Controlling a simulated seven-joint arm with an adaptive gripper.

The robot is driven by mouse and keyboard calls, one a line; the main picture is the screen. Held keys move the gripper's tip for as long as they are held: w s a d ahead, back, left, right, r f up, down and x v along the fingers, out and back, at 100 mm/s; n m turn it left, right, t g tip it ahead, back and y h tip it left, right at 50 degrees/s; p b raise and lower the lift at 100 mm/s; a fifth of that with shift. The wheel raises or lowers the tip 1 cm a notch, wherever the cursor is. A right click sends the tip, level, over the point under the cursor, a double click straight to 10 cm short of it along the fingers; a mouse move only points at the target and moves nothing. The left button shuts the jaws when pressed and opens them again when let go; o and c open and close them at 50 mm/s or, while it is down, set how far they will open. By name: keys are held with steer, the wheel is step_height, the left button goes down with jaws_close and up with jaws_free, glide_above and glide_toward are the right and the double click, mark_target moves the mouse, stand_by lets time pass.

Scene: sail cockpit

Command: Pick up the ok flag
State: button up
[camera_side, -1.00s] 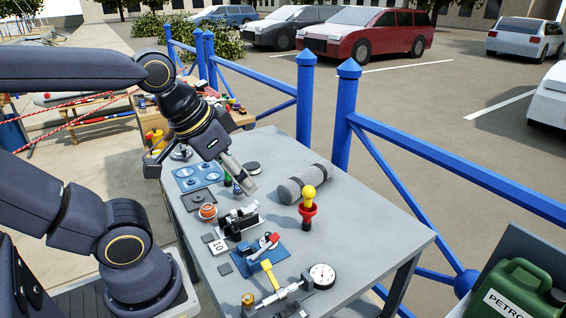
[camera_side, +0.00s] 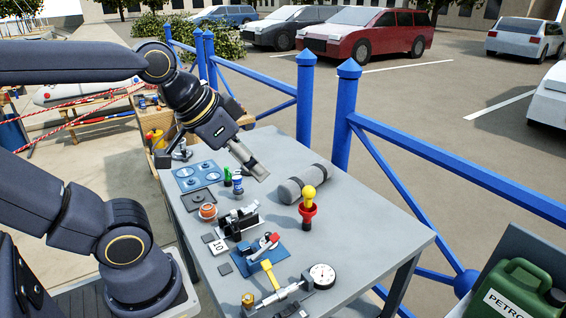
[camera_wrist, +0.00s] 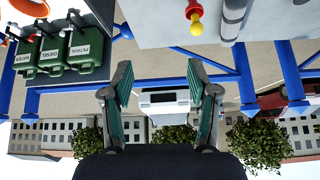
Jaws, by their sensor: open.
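I cannot make out an ok flag for certain in either view. A small white card (camera_side: 217,246) with dark characters, which look like "10", lies on the near left part of the grey table (camera_side: 345,244). My gripper (camera_side: 258,168) is over the far part of the table, beyond the card and apart from it. In the wrist view my gripper (camera_wrist: 160,85) has its two fingers spread with nothing between them. That view looks out level past the table, upside down, at the railing and buildings.
Small green (camera_side: 227,176) and blue (camera_side: 238,185) items stand below the gripper. A dial gauge (camera_side: 321,275) is at the near edge. Blue railing (camera_side: 343,120) runs behind the table.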

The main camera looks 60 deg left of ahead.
steer(key=w+a+r+n, duration=0.1)
steer(key=w+a+r, duration=0.25)
steer(key=w, duration=0.35)
steer(key=n+g+y, duration=0.3)
steer(key=n+g, duration=0.1)
steer(key=n, duration=0.5)
glide_above(228, 176)
steer(key=s+d, duration=0.3)
steer(key=s, duration=0.1)
step_height(228, 176, down, 19)
steer(key=x, duration=1.1)
steer(key=shift+w+a+r, duration=0.1)
steer(key=shift+w+a, duration=0.1)
steer(key=x, duration=0.5)
steer(key=shift+w+a, duration=0.3)
steer(key=shift+a, duration=0.1)
